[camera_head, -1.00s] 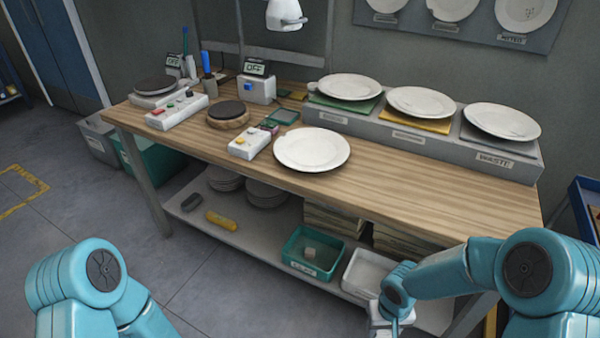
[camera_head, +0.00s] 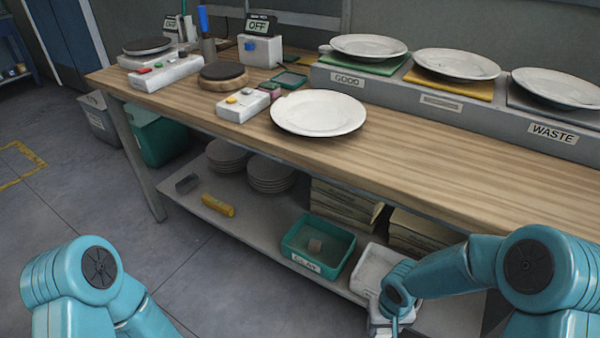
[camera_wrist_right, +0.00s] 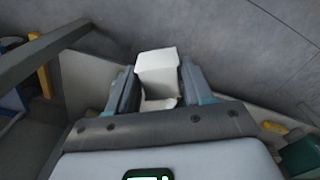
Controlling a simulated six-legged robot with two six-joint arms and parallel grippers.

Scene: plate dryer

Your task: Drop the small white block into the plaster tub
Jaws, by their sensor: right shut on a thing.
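In the wrist view my right gripper (camera_wrist_right: 158,88) is shut on a small white block (camera_wrist_right: 157,70), which shows between its two fingers. In the head view this gripper (camera_head: 382,325) hangs at the near edge of the lower shelf, in front of a white tub (camera_head: 371,270). The white tub looks like the plaster tub, but my arm hides part of it and I read no label. The held block cannot be made out in the head view. My left gripper is out of view; only my left arm shows.
The wooden worktop (camera_head: 430,160) overhangs the shelf (camera_head: 180,205). Stacked plates (camera_head: 272,172) and a yellow object (camera_head: 218,205) are farther left. Grey floor is clear in front.

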